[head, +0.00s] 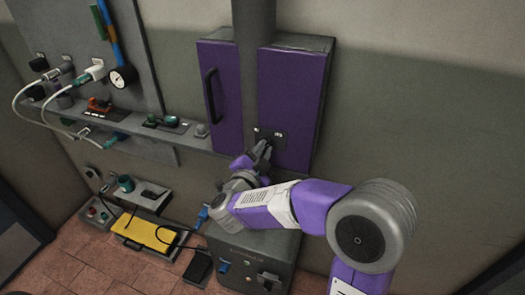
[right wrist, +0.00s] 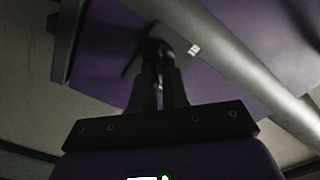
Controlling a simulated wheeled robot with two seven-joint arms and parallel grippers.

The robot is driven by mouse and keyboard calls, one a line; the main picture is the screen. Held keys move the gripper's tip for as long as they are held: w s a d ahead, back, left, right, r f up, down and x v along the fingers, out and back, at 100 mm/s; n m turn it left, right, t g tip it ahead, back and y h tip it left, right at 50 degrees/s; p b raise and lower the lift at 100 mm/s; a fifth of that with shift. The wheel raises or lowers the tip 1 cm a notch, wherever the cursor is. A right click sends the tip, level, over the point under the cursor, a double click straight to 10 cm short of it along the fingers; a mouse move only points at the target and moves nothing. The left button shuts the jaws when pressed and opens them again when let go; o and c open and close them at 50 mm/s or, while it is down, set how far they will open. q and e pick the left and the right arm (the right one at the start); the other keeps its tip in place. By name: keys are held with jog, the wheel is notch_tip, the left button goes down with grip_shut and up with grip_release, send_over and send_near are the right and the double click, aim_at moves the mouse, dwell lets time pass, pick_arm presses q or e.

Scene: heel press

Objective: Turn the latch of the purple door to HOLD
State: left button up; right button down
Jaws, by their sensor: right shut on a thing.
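The purple door (head: 291,95) is on a grey wall cabinet, with a black bar handle (head: 211,95) at its left side. A small dark latch plate with pale marks (head: 278,135) sits low on the door. My right gripper (head: 263,148) reaches up to this plate and is shut on the dark latch. In the right wrist view, the gripper fingers (right wrist: 160,85) close on the latch (right wrist: 159,47), with a pale label (right wrist: 194,50) beside it. The fingers hide most of the latch, so its setting cannot be read. My left gripper is out of view.
A grey vertical post (head: 254,60) crosses in front of the door, close to the gripper. A grey shelf (head: 185,138) with several devices runs to the left. A grey machine box (head: 262,245) stands below. A yellow pad (head: 150,234) lies at lower left. The right wall is bare.

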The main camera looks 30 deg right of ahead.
jog(key=c, duration=1.1)
grip_release()
jog(key=shift+c, duration=0.2)
jog(key=p+v, duration=0.1)
jog(key=v, duration=0.6)
jog(key=shift+s+a, duration=0.2)
jog(key=w+a+f+n+y+p, duration=0.1)
jog(key=w+a+f+n+y, duration=0.3)
jog(key=f, duration=0.7)
jog(key=w+a+f+n+y+p, duration=0.1)
jog(key=a+f+n+y+p, duration=0.1)
jog(key=f+n+y, duration=0.75)
jog(key=s+a+f+n+g+y+p, duration=0.1)
jog(key=s+a+f+g, duration=0.3)
jog(key=s+f, duration=0.6)
jog(key=s+a+f+n+g+y, duration=0.2)
jog(key=s+f+g, duration=0.5)
jog(key=s+f, duration=0.4)
jog(key=shift+s+a+y+p, duration=0.4)
jog(key=shift+a+y, duration=0.35)
jog(key=shift+a, duration=0.15)
